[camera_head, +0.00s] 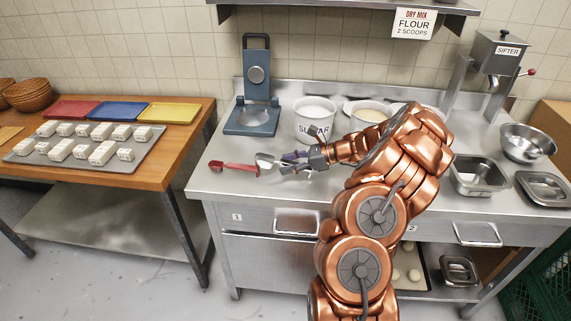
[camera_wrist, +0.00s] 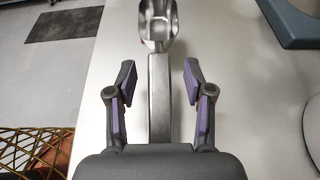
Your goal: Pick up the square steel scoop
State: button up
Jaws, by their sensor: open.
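The square steel scoop (camera_head: 265,160) lies on the steel counter (camera_head: 215,184), in front of the blue press. In the wrist view its squarish bowl (camera_wrist: 158,20) is at the top, and its straight handle runs down between my fingers. My gripper (camera_head: 291,161) is open. In the wrist view its purple-padded fingers (camera_wrist: 158,98) stand apart on both sides of the handle, with a gap on each side. The near end of the handle is hidden behind the gripper's body.
A red scoop (camera_head: 235,167) lies just left of the steel one. The blue press (camera_head: 254,117) and sugar tub (camera_head: 315,119) stand behind. Steel pans (camera_head: 479,181) are at right. A wooden table (camera_head: 184,149) with trays is at left, beyond a gap.

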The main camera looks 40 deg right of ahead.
jog(key=shift+c, duration=0.4)
grip_shut()
jog(key=shift+r, duration=0.15)
